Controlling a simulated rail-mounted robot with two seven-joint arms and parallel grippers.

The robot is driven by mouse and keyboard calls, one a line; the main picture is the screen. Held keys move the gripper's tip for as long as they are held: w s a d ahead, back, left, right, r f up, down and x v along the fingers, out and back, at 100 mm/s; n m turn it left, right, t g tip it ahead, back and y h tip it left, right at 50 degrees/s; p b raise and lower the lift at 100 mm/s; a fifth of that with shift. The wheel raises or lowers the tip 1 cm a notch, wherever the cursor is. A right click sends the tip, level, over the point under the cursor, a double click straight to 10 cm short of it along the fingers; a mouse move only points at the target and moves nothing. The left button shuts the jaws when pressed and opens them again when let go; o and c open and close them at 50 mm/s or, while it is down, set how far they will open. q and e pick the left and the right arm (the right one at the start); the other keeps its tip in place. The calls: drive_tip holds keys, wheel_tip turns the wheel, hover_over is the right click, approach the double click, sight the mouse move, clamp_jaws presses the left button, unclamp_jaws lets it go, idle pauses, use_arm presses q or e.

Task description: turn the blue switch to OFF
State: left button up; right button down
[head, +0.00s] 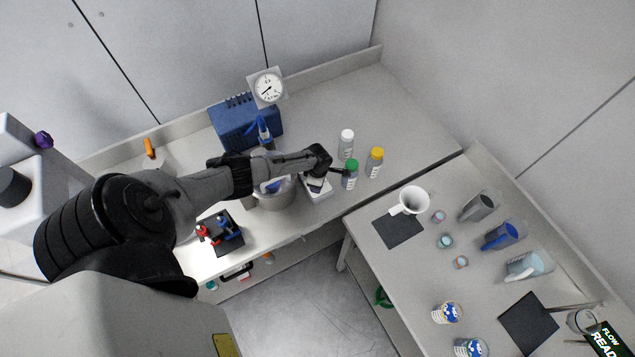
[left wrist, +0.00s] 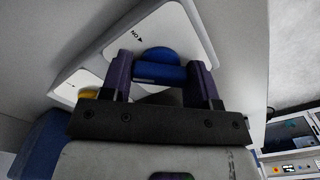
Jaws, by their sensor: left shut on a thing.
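The blue switch (left wrist: 157,57) is a round knob with a grip bar on a pale plate (left wrist: 188,28) in the left wrist view. An ON label with a small arrow is printed beside it. My left gripper (left wrist: 160,75) has one finger on each side of the bar and is shut on it. The bar lies roughly level across that view. In the head view my left gripper reaches over a white box (head: 321,192) on the bench, and the switch cannot be made out there. My right gripper is in neither view.
A yellow knob (left wrist: 88,94) sits on a neighbouring plate close to my left gripper. Bottles with green (head: 351,163), yellow (head: 377,153) and white (head: 347,135) caps stand right of the arm. A metal pot (head: 273,196) stands left of the white box.

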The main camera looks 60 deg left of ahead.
use_arm(q)
drive_tip(key=shift+r+n+p, duration=0.2)
drive_tip(key=shift+n+p, duration=0.75)
drive_tip(key=shift+n, duration=0.25)
drive_tip(key=shift+d+f+n, duration=0.1)
drive_tip(key=shift+n, duration=0.6)
drive_tip(key=shift+f+n, duration=0.1)
drive_tip(key=shift+n, duration=0.7)
drive_tip(key=n, duration=0.3)
drive_tip(key=o, duration=1.1)
drive_tip(key=shift+r, duration=3)
